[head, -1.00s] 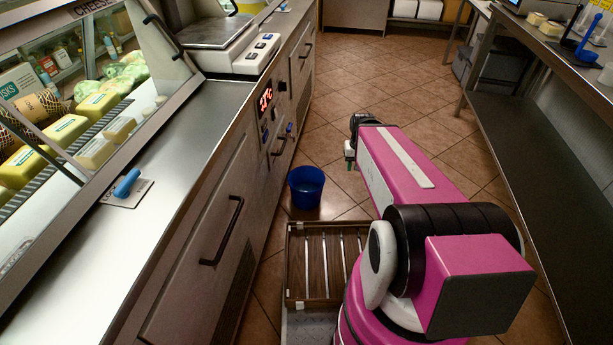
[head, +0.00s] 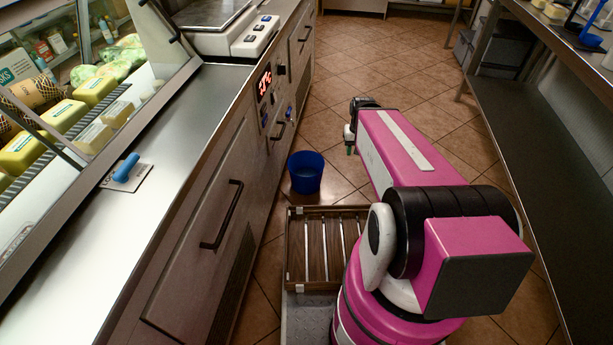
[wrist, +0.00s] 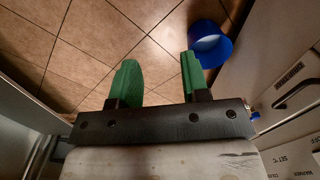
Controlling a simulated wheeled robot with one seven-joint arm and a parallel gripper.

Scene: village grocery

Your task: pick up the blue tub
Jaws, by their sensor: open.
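The blue tub (head: 306,172) stands upright on the tiled floor, close to the front of the counter. In the wrist view the tub (wrist: 212,47) shows at the upper right, beyond the right finger, which overlaps its edge in the picture. My gripper (wrist: 158,80) is open, with two green fingers spread apart and only floor tiles between them. In the head view my gripper (head: 350,148) is small, to the right of the tub and apart from it. The tub looks empty, though its bottom is only partly visible.
A slatted wooden crate (head: 297,270) lies in front of the tub, beside my base. The steel counter (head: 160,150) with drawers runs along the left. A dark shelf (head: 530,160) runs along the right. The tiled floor (head: 375,70) behind the tub is clear.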

